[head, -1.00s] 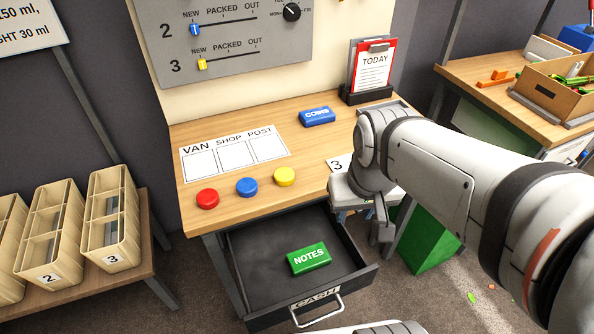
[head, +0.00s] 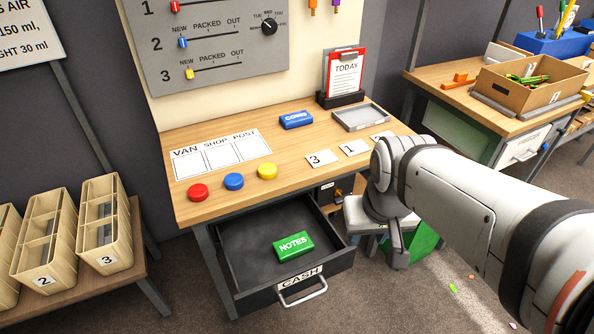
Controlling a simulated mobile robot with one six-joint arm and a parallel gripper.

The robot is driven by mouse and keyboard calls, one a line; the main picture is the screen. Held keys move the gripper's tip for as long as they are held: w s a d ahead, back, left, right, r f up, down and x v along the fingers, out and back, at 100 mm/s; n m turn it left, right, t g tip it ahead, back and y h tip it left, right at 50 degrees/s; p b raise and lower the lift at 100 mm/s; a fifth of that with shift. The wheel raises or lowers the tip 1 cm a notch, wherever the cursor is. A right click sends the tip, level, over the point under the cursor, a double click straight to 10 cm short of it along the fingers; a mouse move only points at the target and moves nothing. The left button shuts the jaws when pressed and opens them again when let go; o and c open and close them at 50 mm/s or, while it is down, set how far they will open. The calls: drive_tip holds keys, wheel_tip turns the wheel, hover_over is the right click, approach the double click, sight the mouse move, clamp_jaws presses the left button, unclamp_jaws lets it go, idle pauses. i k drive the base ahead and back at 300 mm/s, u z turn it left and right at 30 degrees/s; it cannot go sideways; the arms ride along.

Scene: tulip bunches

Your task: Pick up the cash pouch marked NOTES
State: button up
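The green cash pouch marked NOTES (head: 293,246) lies in the open drawer marked CASH (head: 240,283), towards its front right, label facing up. The drawer is pulled out below the desk top. A blue pouch marked COINS (head: 296,120) lies on the desk. My gripper (head: 397,258) is to the right of the drawer, apart from the pouch, pointing downward. Only one grey finger shows clearly; the rest is hidden by the wrist, so I cannot see whether it is open or shut.
The desk (head: 215,211) holds red, blue and yellow discs, number cards, a grey tray (head: 366,117) and a TODAY clipboard (head: 344,72). Crates (head: 102,226) stand at left. A green bin stands behind my gripper. The drawer around the pouch is otherwise empty.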

sight(286, 250)
drive_tip(key=z, duration=1.3)
drive_tip(key=k, duration=0.85)
drive_tip(key=u, duration=0.85)
drive_tip(key=i, duration=1)
drive_tip(key=u, duration=0.05)
